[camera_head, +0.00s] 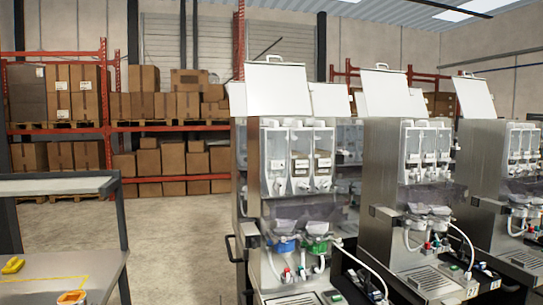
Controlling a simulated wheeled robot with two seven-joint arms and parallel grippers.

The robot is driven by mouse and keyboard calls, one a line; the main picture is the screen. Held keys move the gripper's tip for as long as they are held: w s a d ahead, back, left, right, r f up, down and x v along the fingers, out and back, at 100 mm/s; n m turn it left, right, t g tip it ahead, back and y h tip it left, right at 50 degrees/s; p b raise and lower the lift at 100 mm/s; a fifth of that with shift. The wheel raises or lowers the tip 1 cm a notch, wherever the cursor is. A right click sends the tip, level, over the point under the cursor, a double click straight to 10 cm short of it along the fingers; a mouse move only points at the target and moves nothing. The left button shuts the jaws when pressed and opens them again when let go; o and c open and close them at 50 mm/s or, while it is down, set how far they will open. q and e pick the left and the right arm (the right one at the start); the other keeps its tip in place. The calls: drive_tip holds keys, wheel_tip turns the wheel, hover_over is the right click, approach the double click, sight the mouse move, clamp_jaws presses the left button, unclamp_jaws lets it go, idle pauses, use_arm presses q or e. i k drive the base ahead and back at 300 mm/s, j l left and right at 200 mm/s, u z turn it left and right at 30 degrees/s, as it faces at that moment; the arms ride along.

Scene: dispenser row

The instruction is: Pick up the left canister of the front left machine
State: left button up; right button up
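The front left machine (253,150) is a tall steel dispenser with its top lid (277,90) raised. Three clear canisters stand side by side in its upper opening. The left canister (276,165) is upright, with a small white label and a pale spout at its bottom. The middle canister (301,150) and right canister (323,150) stand close beside it. Neither of my grippers shows in the view.
More dispensers (382,150) stand in a row to the right, lids raised. A metal workbench (50,283) at the left holds a yellow item (13,265) and an orange container (71,297). Open floor (180,240) lies between the bench and the machines. Racks of boxes stand behind.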

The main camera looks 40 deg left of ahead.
sight(274, 139)
drive_tip(key=u, duration=0.35)
drive_tip(key=i+l+u, duration=0.45)
drive_tip(key=l+u, duration=0.2)
drive_tip(key=i+l+u, duration=0.15)
drive_tip(key=l+u, duration=0.15)
drive_tip(key=i+l+u, duration=0.1)
drive_tip(key=l+u, duration=0.2)
drive_tip(key=l, duration=0.1)
